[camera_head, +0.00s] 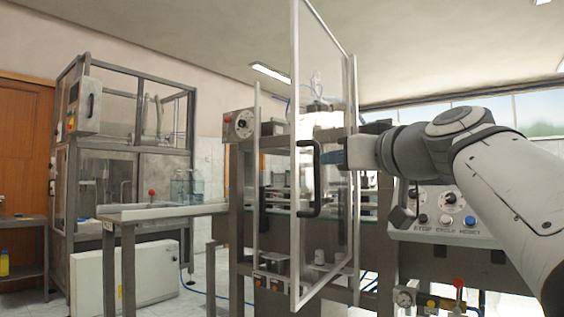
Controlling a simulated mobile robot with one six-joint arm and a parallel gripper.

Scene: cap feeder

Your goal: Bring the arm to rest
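My arm reaches in from the right edge of the head view, and my gripper (335,158) points left at its end. The gripper's blue fingertips are close to the black handle (311,178) of a clear, metal-framed door (298,75). The door stands swung out from the cap feeder machine (240,170). I cannot tell whether the fingertips touch the handle or door, and the gap between the fingers is not clear. I see nothing held in the gripper.
A control panel (446,226) with buttons and a dial lies below my arm. A metal table (160,212) stands left of the machine, with a caged machine (75,160) behind it. A wooden door (22,150) is at the far left.

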